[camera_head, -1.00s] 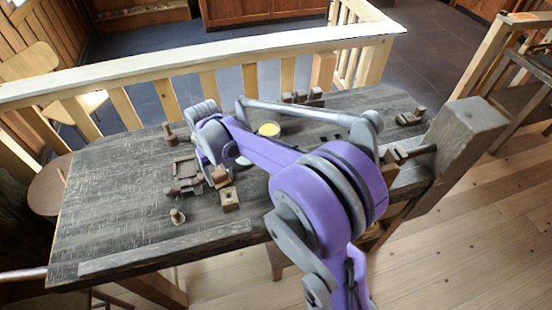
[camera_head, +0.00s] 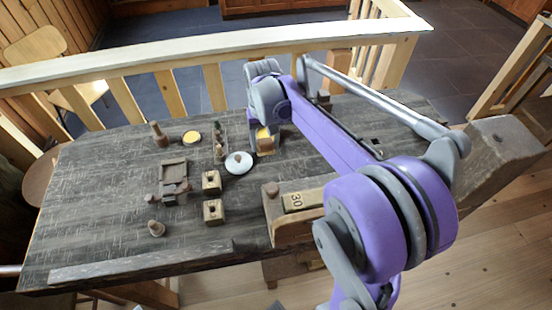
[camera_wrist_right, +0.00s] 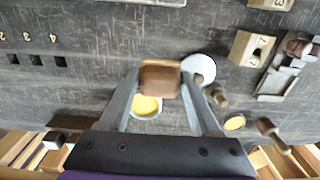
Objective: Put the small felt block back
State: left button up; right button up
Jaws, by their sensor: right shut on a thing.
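My right gripper (camera_head: 264,146) is at the back middle of the table in the head view. In the right wrist view its two fingers (camera_wrist_right: 160,82) are shut on a small brown block (camera_wrist_right: 160,77) with rounded edges, which I take for the felt block. The block (camera_head: 265,145) is partly hidden by the gripper in the head view. A dish with a yellow filling (camera_wrist_right: 147,106) shows just beyond the block in the wrist view, partly covered by it. Whether the block touches anything below is not clear.
A white round dish (camera_head: 239,163) stands close left of the gripper. Two square holed blocks (camera_head: 213,212), a square frame (camera_head: 173,171), a yellow disc (camera_head: 192,138) and turned pegs (camera_head: 156,229) are further left. A wooden block marked 30 (camera_head: 297,202) is in front. The front left is clear.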

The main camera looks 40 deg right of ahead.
aim_at(268, 169)
jog(key=shift+d, duration=0.4)
pick_arm(q)
jog(key=shift+d+f+b, duration=0.3)
jog(key=shift+d+f, duration=0.1)
pick_arm(e)
notch_tip(268, 169, down, 10)
jog(key=shift+r, duration=0.1)
pick_arm(q)
jog(key=shift+f, duration=0.15)
pick_arm(e)
jog(key=o, duration=1.5)
jog(key=shift+f, duration=0.2)
jog(key=shift+c, duration=0.2)
jog(key=shift+r, duration=0.2)
pick_arm(q)
jog(key=shift+w+r+p, duration=0.15)
jog(key=shift+r+p, duration=0.3)
jog(key=shift+r, duration=0.3)
pick_arm(e)
notch_tip(268, 169, up, 12)
